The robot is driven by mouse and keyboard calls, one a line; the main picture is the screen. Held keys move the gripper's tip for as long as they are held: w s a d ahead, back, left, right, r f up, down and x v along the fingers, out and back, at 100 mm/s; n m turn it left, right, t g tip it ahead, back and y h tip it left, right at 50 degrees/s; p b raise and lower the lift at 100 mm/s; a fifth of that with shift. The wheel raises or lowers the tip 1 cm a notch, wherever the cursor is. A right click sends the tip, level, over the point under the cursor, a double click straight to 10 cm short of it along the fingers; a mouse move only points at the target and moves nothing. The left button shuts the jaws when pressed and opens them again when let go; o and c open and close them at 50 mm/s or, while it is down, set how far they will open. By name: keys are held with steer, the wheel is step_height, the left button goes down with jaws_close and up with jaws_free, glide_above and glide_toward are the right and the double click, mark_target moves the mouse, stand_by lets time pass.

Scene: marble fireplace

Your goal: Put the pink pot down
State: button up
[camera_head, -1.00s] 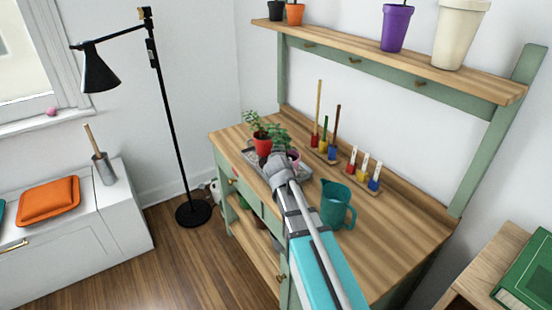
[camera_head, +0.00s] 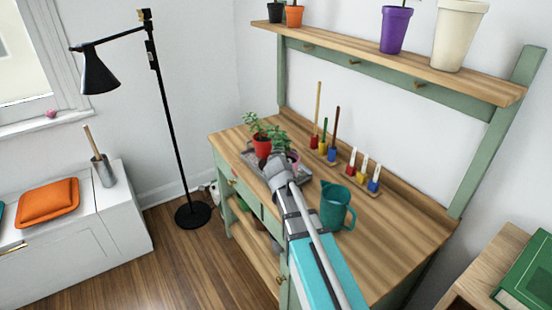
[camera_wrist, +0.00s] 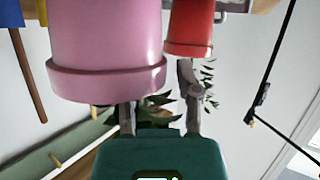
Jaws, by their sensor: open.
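The pink pot (camera_head: 294,156) stands upright at the tray's right side in the head view, partly hidden by my gripper (camera_head: 276,163). The wrist view is upside down; there the pink pot (camera_wrist: 107,45) is large at upper left. My gripper (camera_wrist: 158,95) is open, its two fingers apart. The pot's rim covers the tip of the left finger, so contact there cannot be told. The right finger ends near the red pot (camera_wrist: 190,28). The grey tray (camera_head: 250,158) lies on the wooden bench top. The pink pot's base is hidden in the head view.
The red pot (camera_head: 263,147) with a green plant stands on the tray, left of the pink pot. A teal jug (camera_head: 334,207) stands close to my arm's right. Tool stands (camera_head: 325,150) are behind. The bench top's right part (camera_head: 395,230) is clear.

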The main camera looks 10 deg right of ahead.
steer(key=p+v, duration=0.4)
steer(key=v, duration=0.8)
stand_by(0.5)
steer(key=s+d+f+g, duration=0.1)
steer(key=s+f+g, duration=0.1)
steer(key=s+d+f+g, duration=0.1)
steer(key=s+f+g, duration=0.1)
steer(key=f, duration=0.1)
steer(key=s+d+f+m+g, duration=0.1)
steer(key=s+f+g, duration=0.1)
steer(key=shift+s+d+f, duration=0.15)
steer(key=shift+d+f, duration=0.05)
steer(key=shift+d, duration=0.1)
steer(key=s+f+g, duration=0.2)
steer(key=s, duration=0.1)
steer(key=s+g, duration=0.1)
steer(key=s, duration=0.1)
steer(key=shift+a+f+g+y, duration=0.1)
steer(key=shift+f+g+y, duration=0.2)
steer(key=shift+f+g, duration=0.1)
steer(key=s+a+f+n+g+y, duration=0.1)
steer(key=s+g, duration=0.2)
steer(key=s, duration=0.3)
steer(key=shift+a+n+g+y, duration=0.25)
steer(key=shift+n+g+y, duration=0.05)
steer(key=shift+y, duration=0.1)
